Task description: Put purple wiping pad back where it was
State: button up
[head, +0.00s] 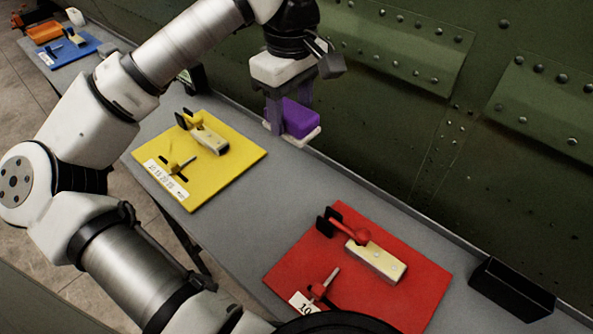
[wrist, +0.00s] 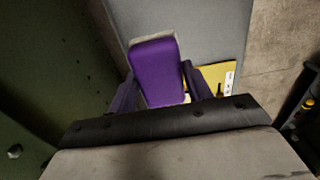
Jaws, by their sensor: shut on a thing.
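The purple wiping pad (head: 299,118) is a purple block with a pale layer along its lower side. My gripper (head: 289,124) is shut on it and holds it above the back part of the grey bench, near the green fuselage wall. In the wrist view the purple wiping pad (wrist: 156,72) sits between the two fingers of my gripper (wrist: 158,88). I cannot tell how high the pad is above the bench. No place marked for the pad can be made out.
On the grey bench (head: 240,215) lie a yellow board (head: 235,155) and a red board (head: 415,290), each with a clamp and pale block. A black open box (head: 512,290) stands at right. A blue board (head: 70,52) and orange tray (head: 45,32) are far left. The riveted green wall (head: 400,110) rises behind.

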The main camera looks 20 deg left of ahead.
aim_at(293, 183)
notch_tip(293, 183, down, 14)
jog(key=shift+f+p, duration=0.25)
jog(key=shift+p, duration=0.6)
jog(key=shift+f, duration=0.15)
jog(key=o, duration=0.9)
jog(key=shift+r, duration=0.2)
notch_tip(293, 183, up, 12)
jog(key=shift+b, duration=0.7)
